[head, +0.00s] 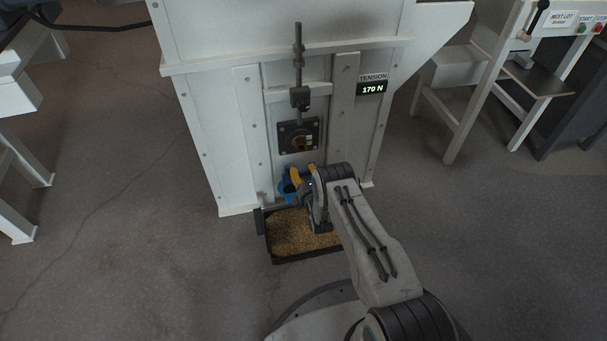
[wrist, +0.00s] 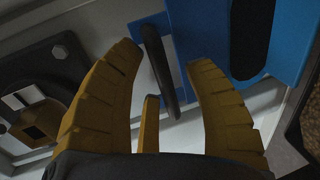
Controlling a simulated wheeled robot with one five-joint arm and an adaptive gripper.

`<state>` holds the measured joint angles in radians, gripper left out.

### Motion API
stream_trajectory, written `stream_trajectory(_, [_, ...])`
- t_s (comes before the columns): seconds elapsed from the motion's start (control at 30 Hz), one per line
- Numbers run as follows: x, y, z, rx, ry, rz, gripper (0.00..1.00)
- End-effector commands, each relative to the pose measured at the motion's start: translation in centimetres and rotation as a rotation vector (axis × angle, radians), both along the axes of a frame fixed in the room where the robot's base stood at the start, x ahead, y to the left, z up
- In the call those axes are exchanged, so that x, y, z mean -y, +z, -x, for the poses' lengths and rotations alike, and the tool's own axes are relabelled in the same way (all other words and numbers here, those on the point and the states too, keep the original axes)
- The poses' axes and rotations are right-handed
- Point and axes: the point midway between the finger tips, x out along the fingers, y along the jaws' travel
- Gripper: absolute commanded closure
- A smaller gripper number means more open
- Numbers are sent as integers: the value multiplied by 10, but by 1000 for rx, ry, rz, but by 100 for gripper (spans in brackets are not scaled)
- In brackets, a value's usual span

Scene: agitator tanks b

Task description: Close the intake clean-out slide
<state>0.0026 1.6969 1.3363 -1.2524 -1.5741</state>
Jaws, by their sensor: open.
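The clean-out slide (head: 287,188) appears as a blue part low on the front of the white machine, mostly hidden behind my gripper in the head view. In the wrist view the blue slide (wrist: 203,35) fills the top right and has a dark elongated opening or inset. A thin dark bar, which looks like a handle (wrist: 160,72), stands on a blue patch beside it. My gripper (wrist: 165,75) is open, with one yellow finger on each side of the bar; I cannot tell whether either touches it. In the head view my gripper (head: 303,178) is at the slide.
A black tray of grain (head: 283,258) lies on the floor below the slide. A dark square plate with a window (head: 299,137) and a vertical rod (head: 298,65) are above. A tension display (head: 373,88) reads 170 N.

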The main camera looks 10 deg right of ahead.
Motion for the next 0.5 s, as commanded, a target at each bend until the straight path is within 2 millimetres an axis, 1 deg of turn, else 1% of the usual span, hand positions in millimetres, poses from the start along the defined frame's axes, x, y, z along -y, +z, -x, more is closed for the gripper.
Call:
stream_trajectory(0.07, [0,0,0,0,0,0,53])
stream_trajectory(0.1, [0,0,0,0,0,0,51])
stream_trajectory(0.5, [0,0,0,1,0,0,86])
